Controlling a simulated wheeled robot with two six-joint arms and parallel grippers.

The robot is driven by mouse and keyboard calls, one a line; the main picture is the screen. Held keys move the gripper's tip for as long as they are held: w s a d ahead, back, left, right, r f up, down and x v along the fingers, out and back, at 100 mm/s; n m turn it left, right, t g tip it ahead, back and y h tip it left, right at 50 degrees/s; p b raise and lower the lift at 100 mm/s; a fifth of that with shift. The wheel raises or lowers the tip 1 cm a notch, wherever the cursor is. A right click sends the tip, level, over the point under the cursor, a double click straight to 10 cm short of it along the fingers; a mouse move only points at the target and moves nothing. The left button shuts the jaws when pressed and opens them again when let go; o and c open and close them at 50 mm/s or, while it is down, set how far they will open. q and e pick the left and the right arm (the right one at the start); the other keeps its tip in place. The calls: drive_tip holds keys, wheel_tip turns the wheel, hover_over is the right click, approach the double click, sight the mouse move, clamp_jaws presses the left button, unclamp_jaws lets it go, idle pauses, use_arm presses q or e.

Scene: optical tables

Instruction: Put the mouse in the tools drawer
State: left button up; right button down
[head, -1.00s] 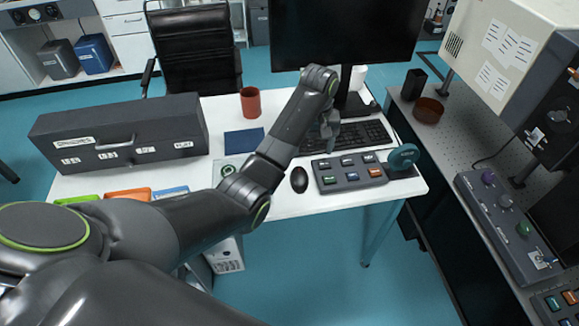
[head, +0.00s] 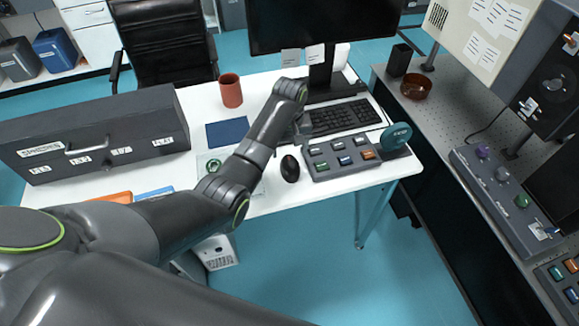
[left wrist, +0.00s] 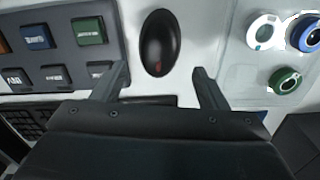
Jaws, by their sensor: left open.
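The black mouse (head: 290,168) lies on the white desk, just left of the grey button panel. In the left wrist view the mouse (left wrist: 160,43) lies ahead of my left gripper (left wrist: 162,72), roughly centred between its two spread fingers and apart from them. My left gripper (head: 301,132) is open and empty, partly hidden by its own arm in the head view. The long dark grey drawer box (head: 95,137), with a handle and several white labels, stands at the left of the desk. Its labels are too small to read surely. My right gripper is not in view.
The button panel (head: 322,173), keyboard (head: 340,117) and teal round object (head: 396,136) stand right of the mouse. A red mug (head: 230,91), blue notebook (head: 227,132) and monitor (head: 322,24) are further back. A tray with ringed round parts (left wrist: 262,85) lies beside the mouse.

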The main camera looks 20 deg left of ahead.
sight(290, 163)
use_arm(q)
drive_tip(key=shift+s+d+f, duration=0.1)
drive_tip(key=shift+f, duration=1.6)
drive_tip(key=shift+s+d+f, duration=0.1)
drive_tip(key=shift+f, duration=1.55)
drive_tip(key=c, duration=0.9)
drive_tip(key=shift+o, duration=0.2)
wheel_tip(290, 163, up, 9)
drive_tip(key=shift+w, duration=0.1)
drive_tip(key=shift+r, duration=0.5)
drive_tip(key=shift+a, duration=0.1)
